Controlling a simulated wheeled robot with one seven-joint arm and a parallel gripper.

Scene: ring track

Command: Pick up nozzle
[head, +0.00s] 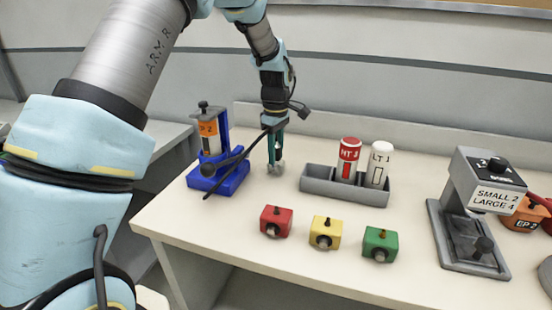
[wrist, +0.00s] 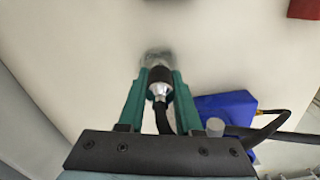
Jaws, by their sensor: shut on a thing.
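My gripper (head: 277,168) points down above the pale bench, between the blue stand and the grey rack. In the wrist view its teal fingers (wrist: 158,92) are closed around the nozzle (wrist: 160,75), a small dark piece with a metal collar and a black hose running back from it. The fingers cover most of the nozzle in the head view. The blue stand (head: 231,181), holding an orange-labelled bottle (head: 209,136), is just left of my gripper. It also shows in the wrist view (wrist: 225,105). I cannot tell whether the fingertips touch the bench.
A grey rack (head: 320,183) holds a red bottle (head: 348,158) and a white bottle (head: 380,165). Red (head: 276,221), yellow (head: 325,233) and green (head: 380,244) blocks line the front. A grey device (head: 475,210) stands right. A black hose crosses near the stand.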

